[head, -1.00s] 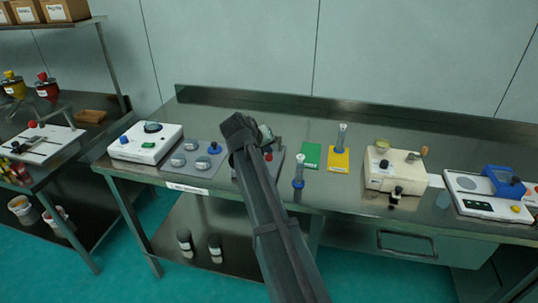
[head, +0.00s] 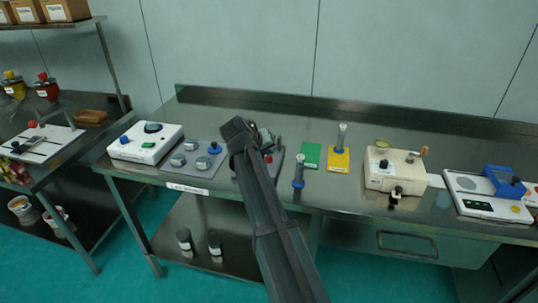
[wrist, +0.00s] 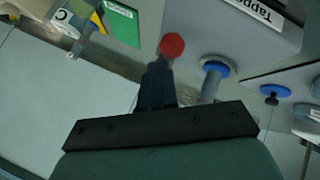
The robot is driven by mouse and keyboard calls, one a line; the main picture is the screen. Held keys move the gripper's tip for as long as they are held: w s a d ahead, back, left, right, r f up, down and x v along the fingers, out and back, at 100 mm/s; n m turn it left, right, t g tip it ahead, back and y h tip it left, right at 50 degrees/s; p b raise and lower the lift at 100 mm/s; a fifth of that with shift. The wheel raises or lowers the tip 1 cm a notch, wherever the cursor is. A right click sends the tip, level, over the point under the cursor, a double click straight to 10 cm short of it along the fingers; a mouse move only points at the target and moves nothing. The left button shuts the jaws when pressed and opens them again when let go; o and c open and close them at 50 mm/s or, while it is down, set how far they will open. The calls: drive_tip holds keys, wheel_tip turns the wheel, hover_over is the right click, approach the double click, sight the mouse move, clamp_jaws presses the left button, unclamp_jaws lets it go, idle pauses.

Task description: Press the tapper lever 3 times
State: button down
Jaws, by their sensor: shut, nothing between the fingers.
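The tapper's grey base (wrist: 215,25) carries a "Tapper" label and is partly cut off at the top of the wrist view. A red round knob (wrist: 172,45), which looks like the lever's end, is right at the tips of my gripper (wrist: 158,68). My gripper is shut and empty. I cannot tell whether its tips touch the knob. In the head view the red knob (head: 268,158) shows just right of my arm, which hides much of the tapper. My fingertips cannot be made out there.
A blue-ringed cylinder (head: 298,171) stands close to the right of the tapper. A green pad (head: 311,155) and a yellow pad (head: 339,159) with a tube lie farther right. A grey plate (head: 193,160) with several weights lies to the left. Bare bench lies behind.

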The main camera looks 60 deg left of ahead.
drive_tip(key=shift+f, duration=0.65)
idle(1.2)
drive_tip(key=shift+r, duration=1.65)
drive_tip(key=shift+r, duration=0.1)
drive_tip(key=shift+r, duration=2.4)
idle(0.3)
wheel_tip(320, 180, up, 4)
drive_tip(key=shift+f, duration=0.1)
idle(0.3)
